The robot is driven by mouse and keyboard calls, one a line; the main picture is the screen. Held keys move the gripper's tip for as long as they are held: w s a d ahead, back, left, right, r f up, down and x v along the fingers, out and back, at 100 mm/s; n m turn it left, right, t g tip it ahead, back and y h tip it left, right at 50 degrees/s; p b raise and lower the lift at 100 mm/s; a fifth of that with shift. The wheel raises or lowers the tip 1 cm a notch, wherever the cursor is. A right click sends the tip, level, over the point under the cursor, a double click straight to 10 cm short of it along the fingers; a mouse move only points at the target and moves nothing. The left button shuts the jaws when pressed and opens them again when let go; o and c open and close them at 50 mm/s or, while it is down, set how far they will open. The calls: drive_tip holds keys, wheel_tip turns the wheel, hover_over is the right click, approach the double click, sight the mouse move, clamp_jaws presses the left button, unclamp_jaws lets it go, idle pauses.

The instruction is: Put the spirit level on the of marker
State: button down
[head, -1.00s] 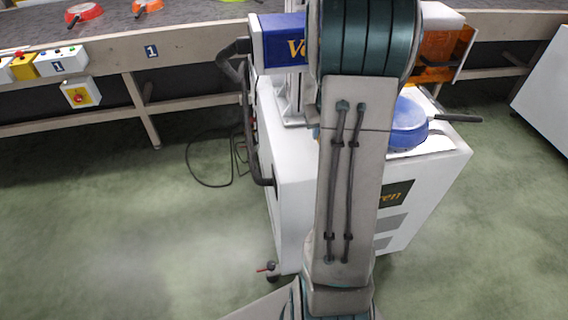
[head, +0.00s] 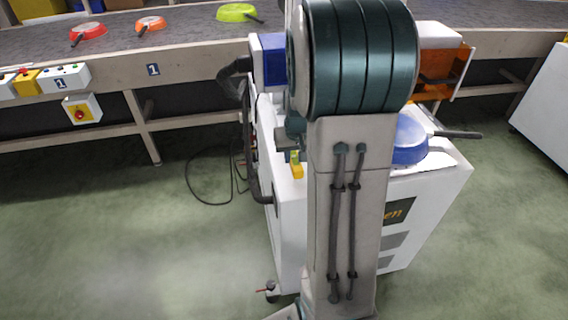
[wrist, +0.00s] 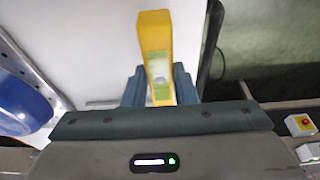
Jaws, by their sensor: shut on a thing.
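The spirit level is a yellow bar with a pale green window. In the wrist view the spirit level (wrist: 155,35) stands out between the two dark fingers of my gripper (wrist: 160,88), which is shut on it. In the head view the yellow end of the spirit level (head: 297,171) shows just left of my arm, over the white machine's left edge. Most of my gripper is hidden behind my arm there. I cannot make out a marker on the white machine in either view.
A white machine (head: 425,205) stands ahead, with a blue pan (head: 409,143) on its right side, handle pointing right. Behind runs a conveyor (head: 190,38) with red (head: 88,31), orange (head: 150,23) and green (head: 236,12) pans. Open floor (head: 80,220) lies left.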

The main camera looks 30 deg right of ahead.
drive_tip(key=shift+w+a, duration=0.25)
drive_tip(key=shift+a, duration=0.5)
drive_tip(key=shift+w+a, duration=0.2)
drive_tip(key=shift+a, duration=0.55)
drive_tip(key=shift+s+x, duration=0.2)
drive_tip(key=shift+x, duration=0.65)
drive_tip(key=shift+s+x, duration=0.15)
drive_tip(key=shift+x, duration=0.65)
drive_tip(key=shift+f, duration=0.2)
drive_tip(key=shift+f, duration=0.15)
drive_tip(key=c, duration=1.2)
unclamp_jaws()
drive_tip(key=shift+o, duration=0.2)
